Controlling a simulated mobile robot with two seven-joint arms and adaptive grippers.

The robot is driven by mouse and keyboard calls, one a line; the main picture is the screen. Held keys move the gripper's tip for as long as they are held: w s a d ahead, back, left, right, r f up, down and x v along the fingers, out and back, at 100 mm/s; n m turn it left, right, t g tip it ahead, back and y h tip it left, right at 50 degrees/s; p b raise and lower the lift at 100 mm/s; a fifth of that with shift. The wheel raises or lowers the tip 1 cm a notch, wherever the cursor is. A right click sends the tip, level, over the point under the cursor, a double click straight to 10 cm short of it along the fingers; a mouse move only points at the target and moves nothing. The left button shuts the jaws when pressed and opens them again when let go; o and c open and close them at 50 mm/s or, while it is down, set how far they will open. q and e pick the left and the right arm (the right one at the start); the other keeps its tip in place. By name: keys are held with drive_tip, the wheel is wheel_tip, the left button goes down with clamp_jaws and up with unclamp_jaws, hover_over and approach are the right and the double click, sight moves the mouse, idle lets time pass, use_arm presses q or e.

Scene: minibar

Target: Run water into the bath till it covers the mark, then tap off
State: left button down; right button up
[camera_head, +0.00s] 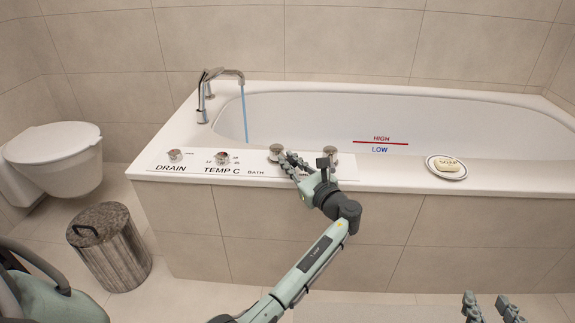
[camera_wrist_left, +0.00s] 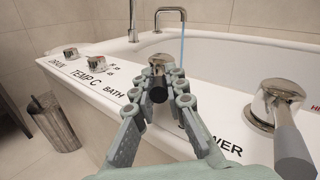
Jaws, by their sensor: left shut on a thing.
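The white bath (camera_head: 300,115) has a chrome spout (camera_head: 222,73) at its left end. A thin blue stream of water (camera_head: 244,112) runs from it, also in the left wrist view (camera_wrist_left: 182,45). A red HIGH line (camera_head: 380,142) and blue LOW label (camera_head: 379,149) are on the inner wall; the water level is hidden by the near rim. My left gripper (camera_head: 290,160) is shut on the BATH tap (camera_wrist_left: 160,64), its fingers around the dark handle (camera_wrist_left: 158,92). My right gripper (camera_head: 490,303) is open and empty at the bottom right, away from the bath.
The DRAIN knob (camera_head: 175,155) and TEMP C knob (camera_head: 222,157) sit left of the BATH tap. The shower tap (camera_wrist_left: 277,100) is close on its right. A soap dish (camera_head: 446,168) rests on the front rim. A bin (camera_head: 112,250) and toilet (camera_head: 55,160) stand at left.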

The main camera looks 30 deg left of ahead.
idle(0.3)
use_arm(q)
drive_tip(key=c, duration=1.6)
unclamp_jaws()
drive_tip(key=shift+o, duration=0.2)
wheel_tip(320, 180, up, 10)
